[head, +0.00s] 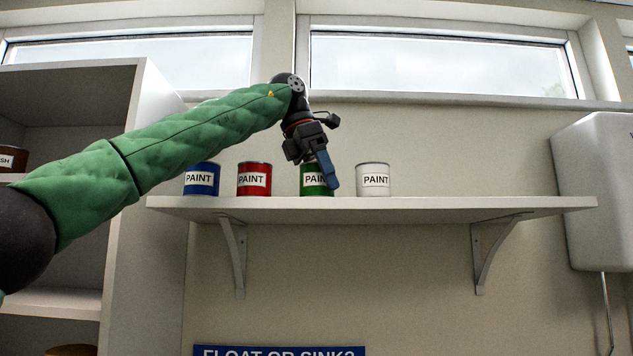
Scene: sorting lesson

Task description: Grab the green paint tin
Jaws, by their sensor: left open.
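The green paint tin (312,188) stands upright on the white wall shelf (450,205), between a red tin on its left and a white tin on its right. My left gripper (323,178) is open, pointing down, and overlaps the tin in the head view, hiding part of its front and label. I cannot tell whether the fingers touch the tin or are only in front of it. My right gripper is not in view.
A blue tin (201,179), a red tin (254,179) and a white tin (373,179) share the shelf. Its right half is clear. A white tank (595,190) hangs at the right, and a tall shelf unit (150,150) stands at the left.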

